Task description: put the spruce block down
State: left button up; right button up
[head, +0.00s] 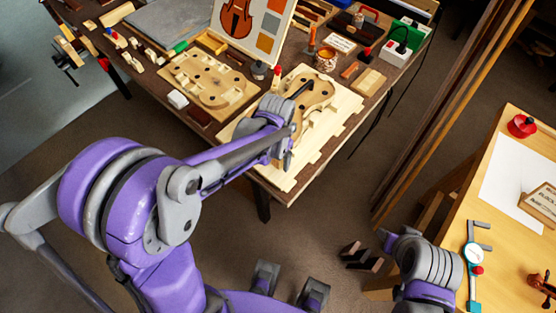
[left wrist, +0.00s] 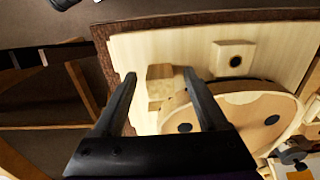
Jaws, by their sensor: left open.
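A small pale wooden block, which looks like the spruce block (left wrist: 160,72), rests on the pale board in the left wrist view, beside the rounded end of a violin-shaped wooden form (left wrist: 240,115). My left gripper (left wrist: 159,76) is open, its black fingers on either side of the block with gaps visible. I cannot tell how high the fingertips are above the board. In the head view my left gripper (head: 286,157) is over the front part of the pale board (head: 330,135), and I cannot make out the block there.
A second violin-shaped form (head: 208,80), a picture panel (head: 272,28) and a jar (head: 325,59) crowd the dark bench. A yellow table (head: 500,255) with a caliper (head: 473,255) is at right.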

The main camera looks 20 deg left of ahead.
pick_arm(q)
jog(key=shift+c, duration=0.3)
grip_shut()
